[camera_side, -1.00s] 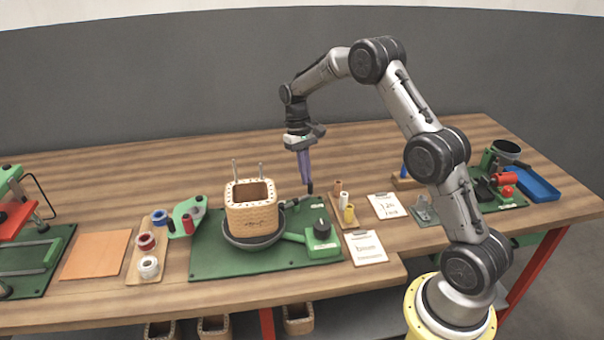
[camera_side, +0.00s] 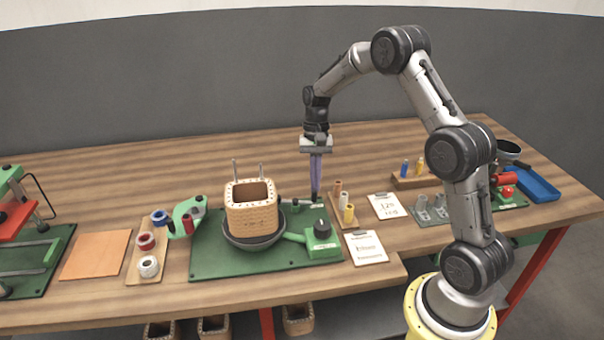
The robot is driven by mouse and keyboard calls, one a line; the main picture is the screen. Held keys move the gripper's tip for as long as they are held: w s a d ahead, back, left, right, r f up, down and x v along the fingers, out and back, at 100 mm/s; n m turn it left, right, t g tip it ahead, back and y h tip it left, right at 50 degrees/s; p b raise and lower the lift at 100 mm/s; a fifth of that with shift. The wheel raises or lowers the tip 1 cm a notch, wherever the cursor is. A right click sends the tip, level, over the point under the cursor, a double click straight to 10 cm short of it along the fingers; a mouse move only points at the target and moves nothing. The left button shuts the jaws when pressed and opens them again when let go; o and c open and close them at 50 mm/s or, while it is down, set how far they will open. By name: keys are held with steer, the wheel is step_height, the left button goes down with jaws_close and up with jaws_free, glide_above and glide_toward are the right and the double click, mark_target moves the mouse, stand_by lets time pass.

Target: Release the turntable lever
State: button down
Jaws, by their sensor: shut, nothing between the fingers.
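The turntable (camera_side: 236,243) is a dark round dish on a green base plate (camera_side: 215,264), with a wooden square coil former (camera_side: 251,217) standing on it. A green arm leads from the turntable to a green block with a black knob (camera_side: 322,240) at the plate's right. A small dark and grey lever-like part (camera_side: 294,202) lies at the plate's back right edge; I cannot tell for certain that it is the lever. My gripper (camera_side: 315,196) points straight down with its purple fingers shut and empty. Its tip is close to the right end of that part; contact cannot be told.
A wooden holder with several coloured pegs (camera_side: 347,222) stands close on the right of my gripper. Paper cards (camera_side: 366,248), grey brackets (camera_side: 432,213) and a blue tray (camera_side: 538,184) lie further right. Wire spools (camera_side: 147,266) stand at left. The back of the table is clear.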

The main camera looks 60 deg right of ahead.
steer(key=shift+s, duration=0.1)
stand_by(0.7)
steer(key=w+d+r, duration=0.3)
steer(key=d+r, duration=0.2)
steer(key=r, duration=0.4)
steer(key=shift+d+r, duration=0.25)
steer(key=shift+r, duration=0.15)
steer(key=shift+w, duration=0.1)
